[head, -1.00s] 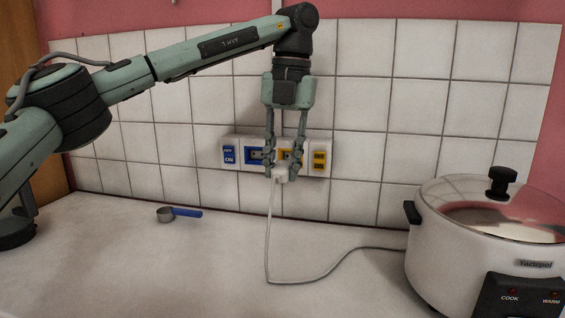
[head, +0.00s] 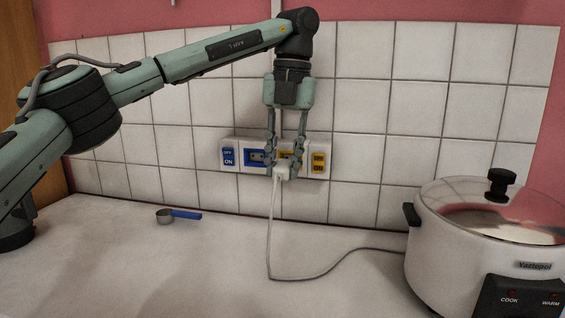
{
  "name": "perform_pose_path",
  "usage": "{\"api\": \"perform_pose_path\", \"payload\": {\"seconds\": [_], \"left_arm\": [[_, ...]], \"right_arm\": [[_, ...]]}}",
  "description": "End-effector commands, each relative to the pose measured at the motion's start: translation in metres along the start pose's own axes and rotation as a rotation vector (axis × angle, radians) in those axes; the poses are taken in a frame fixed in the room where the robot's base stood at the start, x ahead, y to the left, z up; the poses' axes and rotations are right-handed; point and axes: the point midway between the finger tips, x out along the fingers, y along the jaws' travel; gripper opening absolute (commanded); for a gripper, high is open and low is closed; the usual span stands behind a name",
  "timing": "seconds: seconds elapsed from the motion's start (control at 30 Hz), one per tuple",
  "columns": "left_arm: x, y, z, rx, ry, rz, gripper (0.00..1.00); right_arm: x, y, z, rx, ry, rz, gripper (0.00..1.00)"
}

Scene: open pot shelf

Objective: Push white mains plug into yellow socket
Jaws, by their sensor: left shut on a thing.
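The white mains plug (head: 282,171) is between the fingertips of my left gripper (head: 282,168), which is shut on it. Its grey-white cord hangs down to the counter and runs right to the cooker. The yellow socket (head: 288,156) is on the tiled wall, partly hidden behind the gripper fingers and plug. The plug appears in front of the socket's lower part; I cannot tell whether they touch. The blue socket (head: 256,157) is just left of it. My right gripper is not in view.
A blue switch (head: 228,156) and a yellow switch (head: 318,162) flank the sockets. A white cooker (head: 450,235) stands at the right. A measuring scoop with a blue handle (head: 186,214) lies on the counter at left. The front middle counter is clear apart from the cord.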

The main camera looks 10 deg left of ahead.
Motion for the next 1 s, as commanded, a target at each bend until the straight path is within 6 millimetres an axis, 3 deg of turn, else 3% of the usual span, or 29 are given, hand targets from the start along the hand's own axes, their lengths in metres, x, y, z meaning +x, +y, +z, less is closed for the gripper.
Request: {"api": "perform_pose_path", "payload": {"seconds": [1.0], "left_arm": [[-0.001, 0.0, 0.017, 0.001, 0.0, 0.001, 0.0]], "right_arm": [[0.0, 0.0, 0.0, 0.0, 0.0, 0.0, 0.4]]}}
